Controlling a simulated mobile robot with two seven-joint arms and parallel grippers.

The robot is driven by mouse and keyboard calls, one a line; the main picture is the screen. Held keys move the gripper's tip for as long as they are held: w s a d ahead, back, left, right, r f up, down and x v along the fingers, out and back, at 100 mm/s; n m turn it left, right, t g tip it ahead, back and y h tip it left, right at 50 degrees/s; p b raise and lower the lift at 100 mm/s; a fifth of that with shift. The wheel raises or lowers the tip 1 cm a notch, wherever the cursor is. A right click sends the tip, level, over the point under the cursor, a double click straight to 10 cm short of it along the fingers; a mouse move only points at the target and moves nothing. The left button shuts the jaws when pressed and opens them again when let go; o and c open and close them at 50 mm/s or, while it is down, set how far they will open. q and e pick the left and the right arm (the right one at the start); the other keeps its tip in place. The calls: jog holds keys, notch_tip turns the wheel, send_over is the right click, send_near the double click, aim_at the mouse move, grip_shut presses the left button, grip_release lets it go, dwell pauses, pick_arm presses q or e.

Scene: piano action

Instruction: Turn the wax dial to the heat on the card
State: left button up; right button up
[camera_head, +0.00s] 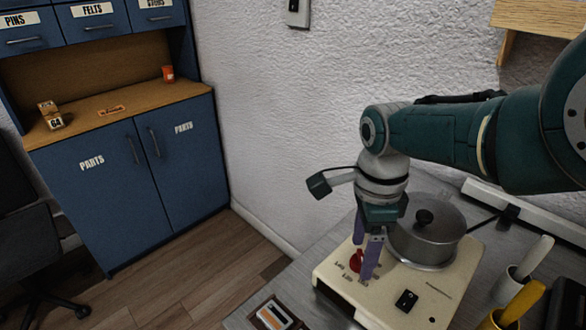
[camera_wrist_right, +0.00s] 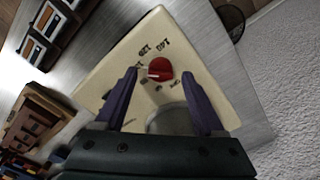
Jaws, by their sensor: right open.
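The red wax dial (camera_head: 355,262) sits on the cream front of the wax heater (camera_head: 330,272), with printed marks around it too small to read surely. In the right wrist view the dial (camera_wrist_right: 160,70) shows a pale pointer line toward the left. My right gripper (camera_head: 364,263) is open, pointing down, with its two purple fingers on either side of the dial; in the right wrist view (camera_wrist_right: 160,76) gaps show between the fingers and the dial. I cannot make out a card with a heat on it. My left gripper is not in view.
A lidded metal pot (camera_head: 428,238) stands on the heater close to my right gripper. A black switch (camera_head: 406,300) is on the heater's front. Cups with handled tools (camera_head: 508,290) stand at the right. A blue cabinet (camera_head: 110,195) stands at the left.

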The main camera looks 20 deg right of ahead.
aim_at(361, 256)
notch_tip(361, 256, up, 9)
jog(key=p, duration=0.6)
jog(key=shift+p, duration=0.3)
jog(key=shift+f, duration=0.1)
